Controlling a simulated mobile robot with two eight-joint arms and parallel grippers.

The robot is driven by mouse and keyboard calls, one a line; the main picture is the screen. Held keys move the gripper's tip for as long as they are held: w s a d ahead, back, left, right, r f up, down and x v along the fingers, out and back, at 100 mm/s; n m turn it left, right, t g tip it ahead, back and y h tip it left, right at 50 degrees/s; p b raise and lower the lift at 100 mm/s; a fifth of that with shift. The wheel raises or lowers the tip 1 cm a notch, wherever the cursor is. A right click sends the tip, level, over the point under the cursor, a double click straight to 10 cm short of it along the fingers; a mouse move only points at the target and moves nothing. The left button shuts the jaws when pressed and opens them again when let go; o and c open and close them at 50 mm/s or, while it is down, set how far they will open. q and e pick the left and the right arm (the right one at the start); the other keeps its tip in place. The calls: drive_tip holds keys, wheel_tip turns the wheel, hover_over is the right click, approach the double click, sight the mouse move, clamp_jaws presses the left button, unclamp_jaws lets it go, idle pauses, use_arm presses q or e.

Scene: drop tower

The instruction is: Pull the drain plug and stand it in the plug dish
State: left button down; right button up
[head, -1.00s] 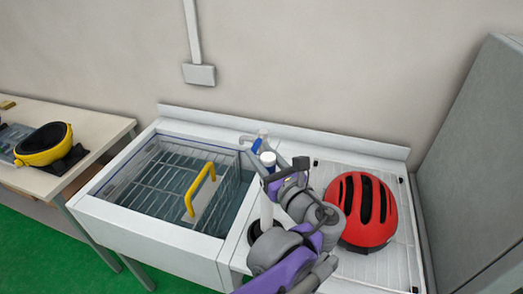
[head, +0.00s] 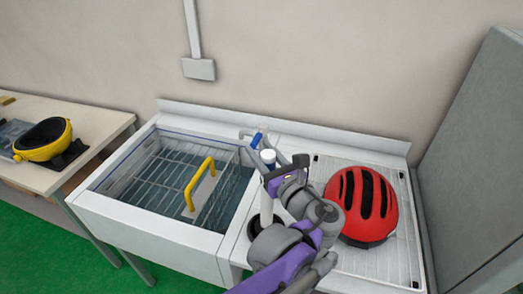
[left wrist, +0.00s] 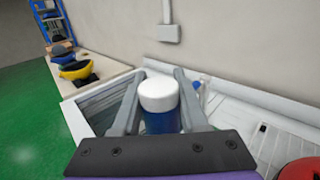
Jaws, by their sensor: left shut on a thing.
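The drain plug (head: 267,200) is a tall white pipe with a blue band and white cap. It stands roughly upright on the strip between the basin and the drainboard. My left gripper (head: 269,170) is shut on it just below the cap. In the left wrist view the white cap (left wrist: 158,94) and blue part of the plug sit between the two fingers (left wrist: 160,115). A dark round rim, which looks like the plug dish (head: 254,226), shows at the pipe's foot, partly behind my arm. Whether the foot rests inside it is hidden. My right gripper is out of view.
The sink basin (head: 170,232) holds a wire basket with a yellow handle (head: 198,183). A blue and grey fitting (head: 256,139) stands behind the plug. A red helmet (head: 361,205) lies on the drainboard, right of my arm. A side table (head: 95,118) with a yellow helmet (head: 43,142) is left.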

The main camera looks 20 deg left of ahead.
use_arm(q)
drive_tip(key=shift+f+b, duration=0.35)
drive_tip(key=shift+f, duration=0.3)
idle(0.8)
drive_tip(key=c, duration=0.7)
unclamp_jaws()
drive_tip(key=shift+v, duration=5.55)
